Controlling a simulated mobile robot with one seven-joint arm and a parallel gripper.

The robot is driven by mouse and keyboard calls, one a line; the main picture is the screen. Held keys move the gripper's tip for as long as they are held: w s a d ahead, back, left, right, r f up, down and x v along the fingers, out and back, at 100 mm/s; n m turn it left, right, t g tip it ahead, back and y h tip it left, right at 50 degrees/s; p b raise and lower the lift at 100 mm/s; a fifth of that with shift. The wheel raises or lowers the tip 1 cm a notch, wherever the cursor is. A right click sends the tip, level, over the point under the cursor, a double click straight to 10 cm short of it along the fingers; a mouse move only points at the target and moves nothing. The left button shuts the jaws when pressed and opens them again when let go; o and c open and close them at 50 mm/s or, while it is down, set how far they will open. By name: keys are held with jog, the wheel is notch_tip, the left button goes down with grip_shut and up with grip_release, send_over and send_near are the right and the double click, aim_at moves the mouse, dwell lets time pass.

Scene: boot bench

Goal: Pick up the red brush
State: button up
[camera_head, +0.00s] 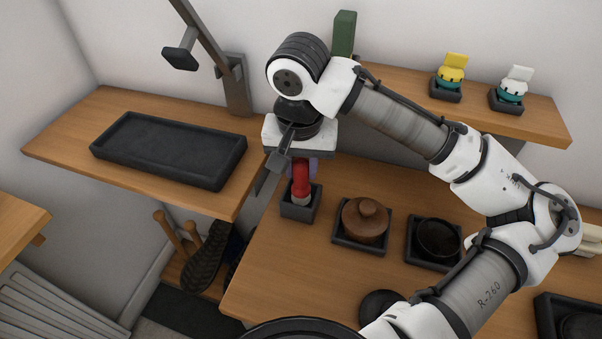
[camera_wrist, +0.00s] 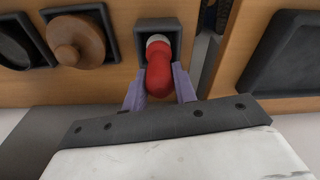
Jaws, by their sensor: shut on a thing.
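The red brush (camera_head: 300,177) stands upright in a small dark square holder (camera_head: 298,208) on the bench. Its pale lower part sits inside the holder. In the wrist view the red brush (camera_wrist: 159,74) lies between the two purple fingers of my gripper (camera_wrist: 160,88). My gripper (camera_head: 302,167) is above the holder and shut on the upper part of the brush. The bottom of the brush is hidden in the holder (camera_wrist: 142,26).
Right of the holder are a brown lidded pot (camera_head: 366,218) and a black bowl (camera_head: 437,238) in dark trays. A raised shelf with an empty black tray (camera_head: 168,150) is at left. A wall arm with a dark pad (camera_head: 180,57) hangs above it. Yellow (camera_head: 451,75) and white (camera_head: 513,85) items stand on the back shelf.

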notch_tip(320, 180, up, 18)
jog(key=shift+f+b, duration=0.25)
jog(key=shift+b, duration=0.05)
dwell(0.7)
